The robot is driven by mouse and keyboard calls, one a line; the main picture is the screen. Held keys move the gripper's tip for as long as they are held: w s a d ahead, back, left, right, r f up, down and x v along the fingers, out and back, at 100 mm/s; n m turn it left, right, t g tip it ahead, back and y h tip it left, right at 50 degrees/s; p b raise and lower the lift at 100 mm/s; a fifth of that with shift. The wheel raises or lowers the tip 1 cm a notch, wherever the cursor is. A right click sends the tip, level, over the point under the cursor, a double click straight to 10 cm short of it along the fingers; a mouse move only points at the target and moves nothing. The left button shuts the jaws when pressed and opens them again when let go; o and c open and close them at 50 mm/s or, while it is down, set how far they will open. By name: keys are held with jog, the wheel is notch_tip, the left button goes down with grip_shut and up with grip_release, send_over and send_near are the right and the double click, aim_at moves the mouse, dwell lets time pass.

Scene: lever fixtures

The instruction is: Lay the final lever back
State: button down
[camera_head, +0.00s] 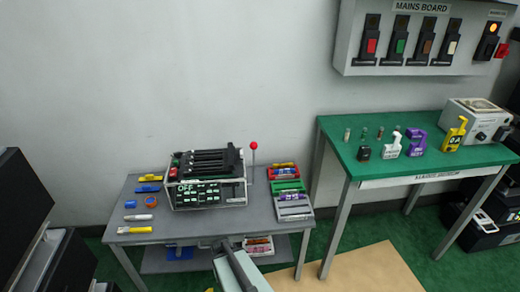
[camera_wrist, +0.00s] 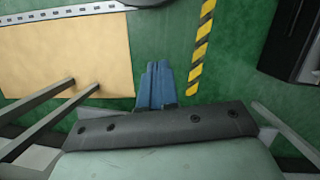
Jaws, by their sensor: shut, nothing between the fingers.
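A lever box (camera_head: 208,192) with a white-lettered front reading "OFF" stands on the grey table. Several black bars (camera_head: 210,160) lie side by side across its top. A lever with a red ball knob (camera_head: 253,146) stands upright at the box's right side. I cannot tell which is the final lever. My gripper (camera_wrist: 158,68) shows in the wrist view with its blue fingers together and empty, above the floor. My arm (camera_head: 238,270) enters the head view at the bottom, in front of the grey table; the fingertips are not clear there.
The grey table (camera_head: 150,242) also holds small tools at left and coloured trays (camera_head: 290,196) at right. A green table (camera_head: 345,140) with padlocks stands right, below a mains board (camera_head: 400,60). A cardboard sheet (camera_head: 360,272) lies on the floor.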

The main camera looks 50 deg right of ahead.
jog(key=w+d+r+m+t+h, duration=0.1)
jog(key=d+r+m+t, duration=0.1)
jog(key=d+r, duration=0.6)
jog(key=w+d+r+m+t, duration=0.2)
jog(key=d+r, duration=0.3)
jog(key=d, duration=0.5)
jog(key=s+d+r+m+t+h, duration=0.1)
jog(key=d+r+m+t+h, duration=0.15)
jog(key=d+r, duration=0.8)
jog(key=s+d+r+m+t+h, duration=0.25)
jog(key=d+r, duration=0.35)
jog(key=r, duration=0.9)
jog(key=w+r+m+t+y, duration=0.2)
jog(key=w+r+m+t, duration=0.1)
jog(key=w+r+m, duration=0.25)
jog(key=w+d+f+m, duration=0.1)
jog(key=w+d+f, duration=0.1)
jog(key=w+f, duration=0.4)
jog(key=shift+w+d+f, duration=0.3)
jog(key=shift+w+f, duration=0.1)
jog(key=shift+w, duration=1.95)
